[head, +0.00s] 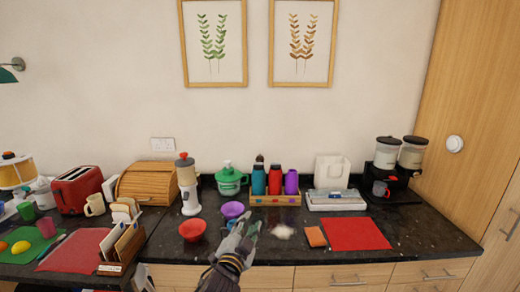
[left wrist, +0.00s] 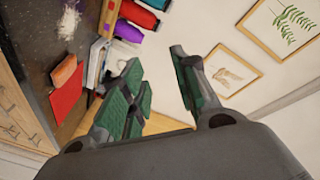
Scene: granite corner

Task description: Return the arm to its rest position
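My left gripper (head: 249,228) comes up from the bottom of the head view, in front of the dark granite counter (head: 285,252). In the left wrist view its green-padded fingers (left wrist: 155,65) stand apart with nothing between them. A purple bowl (head: 233,209) is just behind the gripper and a red bowl (head: 192,230) is to its left. A small blue item (head: 231,224) beside the gripper is partly hidden. My right gripper is not in either view.
A white pile (head: 283,232), an orange sponge-like block (head: 316,237) and a red mat (head: 356,234) lie to the right. Bottles stand in a wooden crate (head: 275,199) behind. A bread box (head: 146,184) and red toaster (head: 78,188) crowd the left.

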